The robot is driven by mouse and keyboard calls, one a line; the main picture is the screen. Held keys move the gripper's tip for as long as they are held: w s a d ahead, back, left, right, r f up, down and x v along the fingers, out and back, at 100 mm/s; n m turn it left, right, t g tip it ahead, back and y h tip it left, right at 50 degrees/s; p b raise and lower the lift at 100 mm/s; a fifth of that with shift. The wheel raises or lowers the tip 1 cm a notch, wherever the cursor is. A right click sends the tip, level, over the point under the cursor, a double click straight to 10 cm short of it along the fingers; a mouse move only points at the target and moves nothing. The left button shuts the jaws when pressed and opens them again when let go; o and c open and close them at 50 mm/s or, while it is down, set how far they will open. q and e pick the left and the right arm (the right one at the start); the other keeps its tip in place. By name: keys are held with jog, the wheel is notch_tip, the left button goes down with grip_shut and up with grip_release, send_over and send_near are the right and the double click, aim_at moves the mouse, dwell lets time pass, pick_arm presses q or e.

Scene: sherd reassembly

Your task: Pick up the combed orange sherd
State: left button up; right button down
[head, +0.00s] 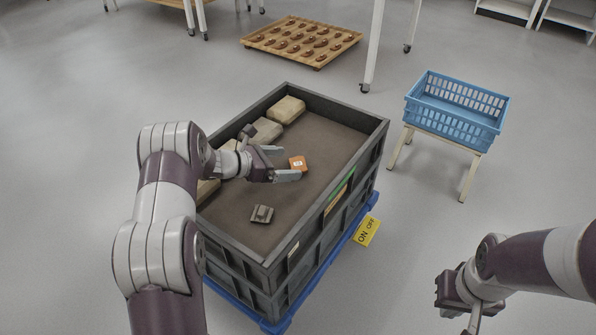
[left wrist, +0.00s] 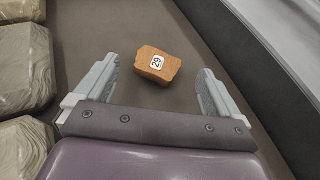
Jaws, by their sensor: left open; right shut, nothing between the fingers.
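The orange sherd (head: 298,163) lies on the brown floor of the dark grey crate (head: 270,262). My right gripper (head: 470,325) is shut and empty, outside the crate at lower right.
A grey-brown sherd (head: 262,214) lies nearer in the crate. Several pale stone-like blocks (head: 287,109) line its left side. A blue basket (head: 457,107) stands on a stool at right. A wooden tray (head: 300,41) of brown pieces lies behind. The crate's right floor is bare.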

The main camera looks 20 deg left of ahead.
aim_at(299, 164)
pick_arm(q)
jog(key=b+x, duration=0.1)
jog(key=x, duration=0.1)
jog(key=b+x, duration=0.2)
jog(key=shift+w+d+f, duration=0.1)
jog(key=shift+d+f, duration=0.05)
jog(key=shift+f, duration=0.4)
jog(key=shift+r, duration=0.2)
jog(key=c, duration=1.1)
